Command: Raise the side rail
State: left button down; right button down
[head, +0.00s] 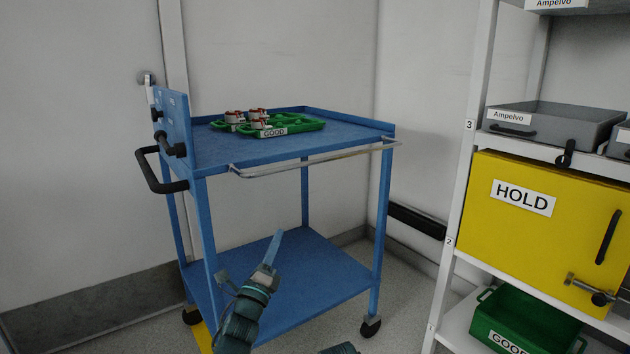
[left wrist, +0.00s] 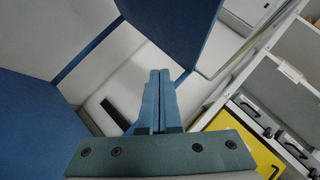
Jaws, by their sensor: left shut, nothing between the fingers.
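The side rail (head: 315,161) is a thin pale metal bar along the near long side of the blue cart's top shelf (head: 347,138). It sits at or slightly below the shelf edge and juts outward, not standing above it. My left gripper (head: 277,238) is shut and empty, pointing up, below the rail in the picture and apart from it. My right gripper is not in view.
A black push handle (head: 152,176) is at the cart's left end. A white shelving rack with a yellow HOLD box (head: 478,205) stands at right. Bare floor lies between.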

pick_arm(q)
jog(key=s+d+r+m+g+h, duration=0.2)
jog(key=s+d+r+m+h, duration=0.3)
jog(key=m+h, duration=0.5)
jog(key=shift+s+m+h, duration=0.4)
jog(key=shift+s+m, duration=0.2)
jog(key=shift+m, duration=0.7)
jog(key=shift+r, duration=0.15)
jog(key=a+r+p+x, duration=0.1)
jog(key=p+x, duration=0.9)
jog(key=x, duration=0.3)
jog(key=shift+s+a+r+p, duration=0.3)
jog(key=shift+s+a+p, duration=0.05)
